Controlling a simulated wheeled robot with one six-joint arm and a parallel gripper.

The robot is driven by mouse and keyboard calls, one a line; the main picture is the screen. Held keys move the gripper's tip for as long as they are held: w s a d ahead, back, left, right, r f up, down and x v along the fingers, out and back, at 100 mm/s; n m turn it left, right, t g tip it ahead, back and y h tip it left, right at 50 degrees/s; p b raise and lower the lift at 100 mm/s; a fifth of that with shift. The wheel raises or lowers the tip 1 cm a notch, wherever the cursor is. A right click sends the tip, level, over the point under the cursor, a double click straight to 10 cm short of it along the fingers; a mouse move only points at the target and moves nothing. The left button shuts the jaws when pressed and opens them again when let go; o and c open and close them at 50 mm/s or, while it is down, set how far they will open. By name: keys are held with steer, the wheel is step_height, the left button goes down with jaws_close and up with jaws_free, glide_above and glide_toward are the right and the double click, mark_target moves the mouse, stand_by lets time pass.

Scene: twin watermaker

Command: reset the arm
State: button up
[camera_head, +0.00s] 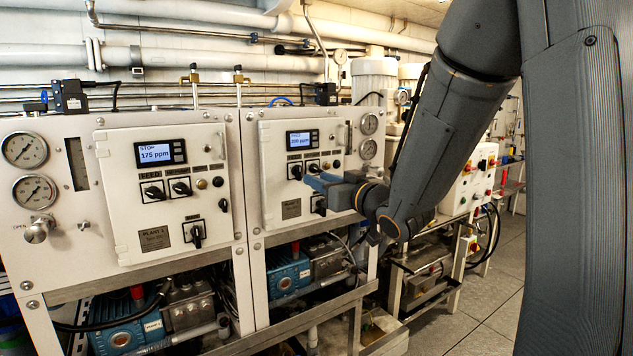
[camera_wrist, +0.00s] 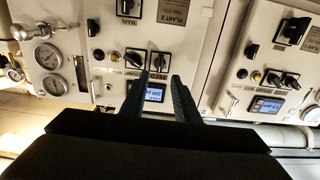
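My arm reaches in from the right in the head view. My gripper (camera_head: 308,179) is in front of the right-hand white control panel (camera_head: 272,190), between its upper knobs and its lower knob. In the wrist view my gripper (camera_wrist: 160,76) has its two dark fingers apart, with nothing held between them. That picture is upside down. The Plant 2 display (camera_wrist: 154,94) shows between the fingers, and two black knobs (camera_wrist: 158,60) are just beyond the tips. I cannot tell whether a fingertip touches the panel.
The left panel (camera_head: 125,205) has a display reading STOP, 175 ppm. Pressure gauges (camera_head: 34,192) are at the far left. Blue pumps (camera_head: 288,274) sit below the panels. Pipes (camera_head: 200,62) run along the wall above. The floor (camera_head: 490,300) at right is partly clear.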

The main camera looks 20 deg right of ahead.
steer(key=shift+f, duration=0.1)
steer(key=s+d+f+m+g+h, duration=0.1)
steer(key=s+f+m+g+h, duration=0.2)
steer(key=f, duration=0.6)
steer(key=s+d+f+g+h, duration=0.1)
steer(key=s+f+g+h, duration=0.2)
steer(key=s+f+g, duration=0.45)
steer(key=s+a+f+g, duration=0.1)
steer(key=s+f+g, duration=0.1)
steer(key=s+f, duration=0.3)
steer(key=s+a+f+g, duration=0.2)
steer(key=s+f+g, duration=0.1)
steer(key=s, duration=0.9)
steer(key=shift+a+f, duration=0.3)
steer(key=shift+f, duration=0.6)
